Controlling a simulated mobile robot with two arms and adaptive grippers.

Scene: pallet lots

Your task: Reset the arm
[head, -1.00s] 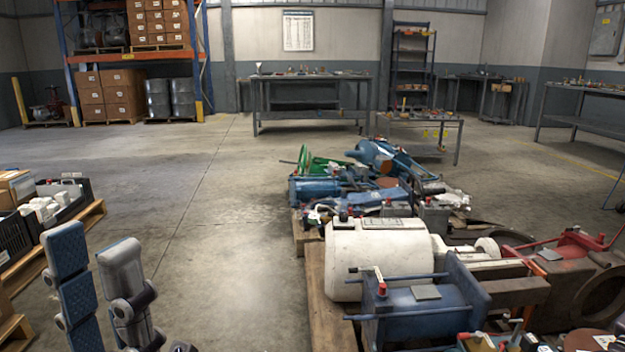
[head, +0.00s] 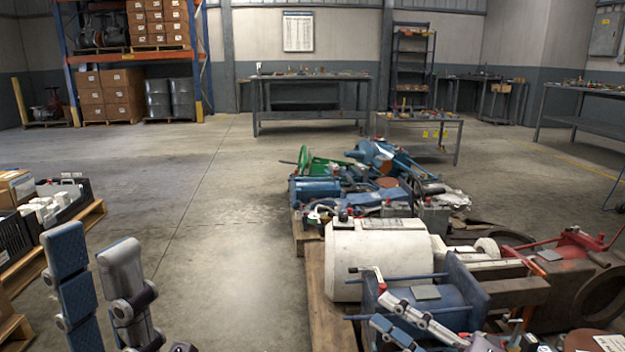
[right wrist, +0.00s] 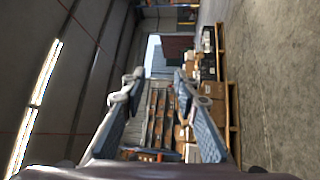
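My left gripper (head: 92,242) stands upright at the lower left of the head view, its two fingers apart with nothing between them. My right gripper (head: 380,309) comes in low at the right of the head view, in front of the blue metal part on the near pallet. I cannot tell whether it touches that part. In the right wrist view the right gripper (right wrist: 157,82) has its fingers spread and empty, with shelving and boxes far behind them.
A white cylinder (head: 375,255) and a blue metal part (head: 430,290) lie on a crowded pallet at the right. A dark crate (head: 70,205) stands on a pallet at the left. Bare floor (head: 220,240) lies between. A workbench (head: 310,85) stands at the back.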

